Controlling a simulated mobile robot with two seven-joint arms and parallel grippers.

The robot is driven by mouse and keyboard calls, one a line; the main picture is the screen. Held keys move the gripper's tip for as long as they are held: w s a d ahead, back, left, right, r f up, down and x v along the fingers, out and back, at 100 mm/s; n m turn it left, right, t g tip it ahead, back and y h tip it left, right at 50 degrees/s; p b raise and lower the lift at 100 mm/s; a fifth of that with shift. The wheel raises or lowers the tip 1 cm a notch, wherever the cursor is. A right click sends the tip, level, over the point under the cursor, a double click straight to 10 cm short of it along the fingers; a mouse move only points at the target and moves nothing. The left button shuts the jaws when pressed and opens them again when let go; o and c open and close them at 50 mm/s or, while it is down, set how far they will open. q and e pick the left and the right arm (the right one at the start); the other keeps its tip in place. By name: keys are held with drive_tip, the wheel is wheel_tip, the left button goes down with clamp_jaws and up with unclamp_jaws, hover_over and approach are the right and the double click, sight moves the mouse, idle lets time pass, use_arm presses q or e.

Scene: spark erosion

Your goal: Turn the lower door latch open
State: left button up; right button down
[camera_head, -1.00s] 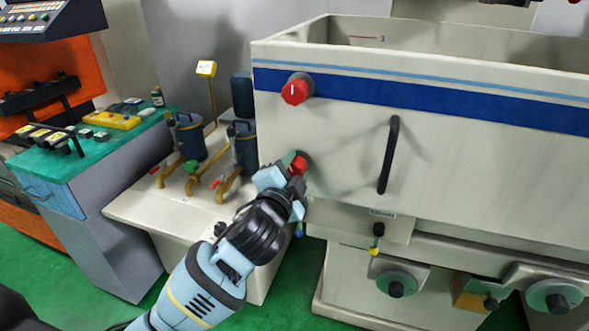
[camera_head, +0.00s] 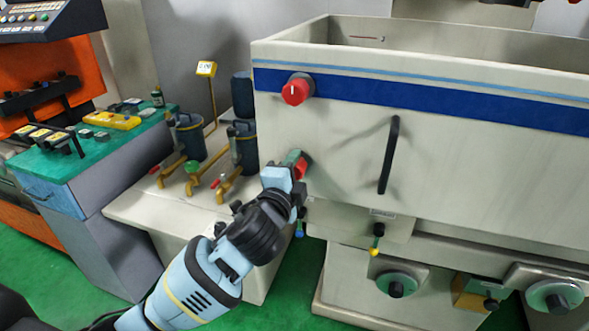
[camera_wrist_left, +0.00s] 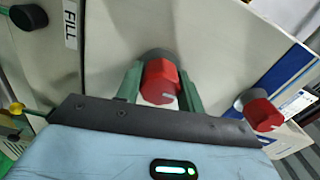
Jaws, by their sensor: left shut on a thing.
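The lower door latch (camera_head: 302,167) is a red knob on the left front of the machine's cream door (camera_head: 340,145). My left gripper (camera_head: 296,162) is at it. In the left wrist view the red latch (camera_wrist_left: 160,82) sits between the two green fingers of my left gripper (camera_wrist_left: 160,90), which is shut on it. A pale mark line shows on the knob's face. The upper latch (camera_head: 295,91), also red, is on the blue stripe above, with its white line near upright. It also shows in the left wrist view (camera_wrist_left: 262,112). My right gripper is not in view.
A black vertical handle (camera_head: 389,155) stands out from the door to the right. Brass valves and dark filter canisters (camera_head: 188,138) stand on a cream tank left of my arm. Round handwheels (camera_head: 396,284) sit below. A FILL label (camera_wrist_left: 71,30) shows in the left wrist view.

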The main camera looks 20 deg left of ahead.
use_arm(q)
drive_tip(key=o, duration=1)
drive_tip(key=shift+s+a, duration=0.15)
drive_tip(key=shift+s, duration=3.75)
